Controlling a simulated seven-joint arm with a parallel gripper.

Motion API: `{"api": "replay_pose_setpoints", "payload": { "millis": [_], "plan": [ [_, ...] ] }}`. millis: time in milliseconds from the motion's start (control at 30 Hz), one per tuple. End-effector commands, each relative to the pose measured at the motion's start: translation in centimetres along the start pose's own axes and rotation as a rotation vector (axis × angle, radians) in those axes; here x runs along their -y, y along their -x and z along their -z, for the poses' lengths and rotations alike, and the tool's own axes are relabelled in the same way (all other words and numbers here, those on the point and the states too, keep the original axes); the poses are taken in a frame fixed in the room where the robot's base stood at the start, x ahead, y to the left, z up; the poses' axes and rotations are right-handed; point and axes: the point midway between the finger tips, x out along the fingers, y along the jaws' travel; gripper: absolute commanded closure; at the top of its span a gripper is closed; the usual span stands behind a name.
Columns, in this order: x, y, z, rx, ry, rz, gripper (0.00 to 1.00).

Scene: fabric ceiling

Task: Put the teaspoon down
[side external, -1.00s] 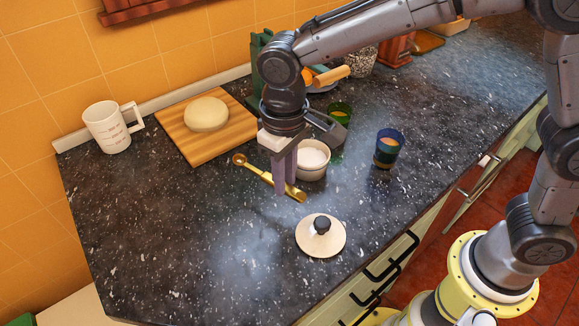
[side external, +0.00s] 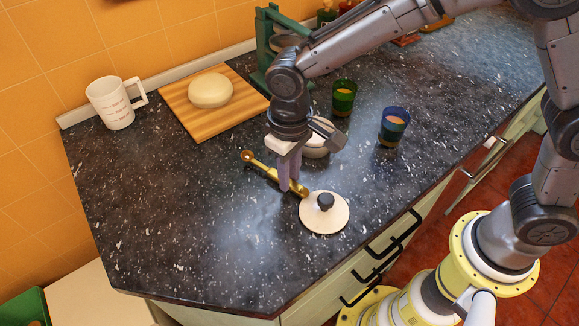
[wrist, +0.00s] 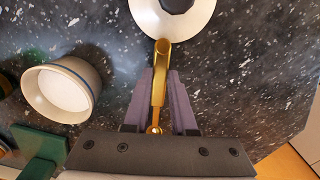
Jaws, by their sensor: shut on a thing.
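The gold teaspoon (side external: 263,168) is held by my gripper (side external: 290,187) low over the dark speckled counter, with its round end out to the upper left. It also shows in the wrist view (wrist: 159,85), between the two purple fingers (wrist: 158,105), which are shut on it. One end of the spoon points at the white lid (wrist: 150,12) and appears at or over its rim. I cannot tell whether the spoon touches the counter or the lid.
The white lid with a dark knob (side external: 325,203) lies just right of my gripper. A white bowl (wrist: 62,88) stands close behind. A green cup (side external: 343,98), a blue cup (side external: 393,127), a dough board (side external: 196,122) and a mug (side external: 114,104) stand farther off. The counter's front left (side external: 190,240) is clear.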

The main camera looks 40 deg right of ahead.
Motion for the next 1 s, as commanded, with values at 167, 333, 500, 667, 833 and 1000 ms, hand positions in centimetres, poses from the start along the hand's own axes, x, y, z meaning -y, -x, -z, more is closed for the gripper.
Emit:
{"api": "replay_pose_setpoints", "payload": {
  "millis": [167,333,500,667,833,1000],
  "plan": [
    [0.0,-0.02,0.01,0.0,0.0,0.0,1.0],
    [0.0,-0.03,0.01,0.0,0.0,0.0,1.0],
    [0.0,-0.28,0.0,0.0,0.0,0.0,1.0],
    [-0.01,-0.65,-0.02,0.001,0.0,0.0,1.0],
    [0.0,-0.9,0.0,0.0,0.0,0.0,1.0],
    [0.0,-0.9,0.01,0.0,0.0,0.0,1.0]
  ]
}}
